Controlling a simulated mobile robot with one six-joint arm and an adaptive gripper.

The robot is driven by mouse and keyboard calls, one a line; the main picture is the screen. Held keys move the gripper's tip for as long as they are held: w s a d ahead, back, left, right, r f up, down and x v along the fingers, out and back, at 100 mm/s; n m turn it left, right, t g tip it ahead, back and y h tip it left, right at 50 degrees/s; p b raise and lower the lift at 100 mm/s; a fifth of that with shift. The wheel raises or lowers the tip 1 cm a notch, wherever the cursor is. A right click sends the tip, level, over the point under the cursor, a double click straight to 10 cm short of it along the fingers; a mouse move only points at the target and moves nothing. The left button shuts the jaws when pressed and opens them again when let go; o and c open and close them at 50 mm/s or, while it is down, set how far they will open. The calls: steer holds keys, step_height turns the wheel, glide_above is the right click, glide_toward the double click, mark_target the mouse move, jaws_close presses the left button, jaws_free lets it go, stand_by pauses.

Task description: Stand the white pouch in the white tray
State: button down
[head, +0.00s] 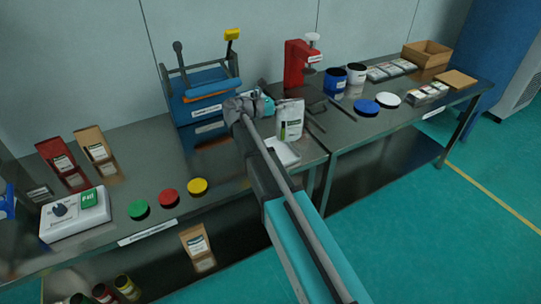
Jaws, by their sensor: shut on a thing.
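The white pouch (292,111) is upright, with a small green mark low on its front. My gripper (275,105) reaches it from the left and is shut on it; the fingertips are partly hidden. The white tray (284,153) lies on the steel bench just below and in front of the pouch. The pouch's lower end is over or at the tray's back part; I cannot tell whether it touches the tray floor.
A blue machine (203,95) stands left of my gripper. A red clamp stand (297,62) is behind the pouch. Blue and white tubs (335,80) stand to the right. Red, green and yellow discs (169,198) lie on the left bench.

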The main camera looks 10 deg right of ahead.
steer(key=shift+a, duration=0.2)
steer(key=s+a+n+t, duration=0.1)
steer(key=s+a+t, duration=0.1)
steer(key=a, duration=0.6)
steer(key=s+a+n+t, duration=0.1)
steer(key=s+a+t, duration=0.1)
steer(key=a, duration=0.6)
steer(key=shift+a+r+n+y+p, duration=0.2)
steer(key=shift+r+n+y+p, duration=0.1)
steer(key=shift+r+y+p, duration=0.1)
steer(key=shift+d+f, duration=0.1)
steer(key=shift+f, duration=0.05)
steer(key=w+d+f+b, duration=0.8)
steer(key=d+f+b, duration=0.1)
steer(key=d, duration=0.1)
steer(key=shift+d+r, duration=0.1)
